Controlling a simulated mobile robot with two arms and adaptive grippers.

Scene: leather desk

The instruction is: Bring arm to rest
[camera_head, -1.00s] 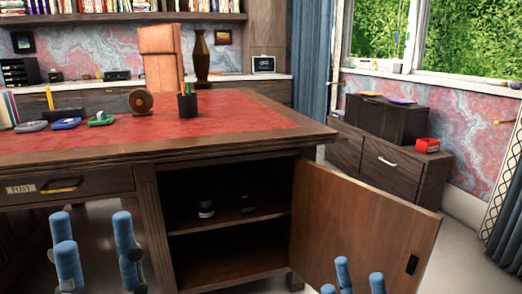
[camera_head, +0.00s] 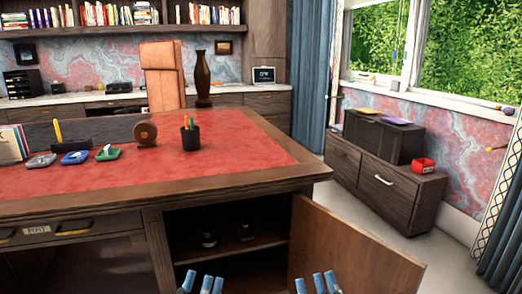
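My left gripper (camera_head: 201,283) shows at the bottom edge, left of centre, with blue fingertips pointing up. It is in front of the open desk cabinet (camera_head: 160,250). My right gripper (camera_head: 316,284) is at the bottom edge to its right, in front of the cabinet's open door (camera_head: 352,250). Only the fingertips of both show; both arms are out of view. I see nothing between the fingertips, but the lower parts of the grippers are cut off.
The desk (camera_head: 240,165) has a red leather top with a pen cup (camera_head: 190,138), a round wooden object (camera_head: 145,133) and small trays (camera_head: 75,157). The cabinet door swings out to the right. Small items (camera_head: 209,239) stand on the cabinet shelf. A low cabinet (camera_head: 385,180) stands under the window.

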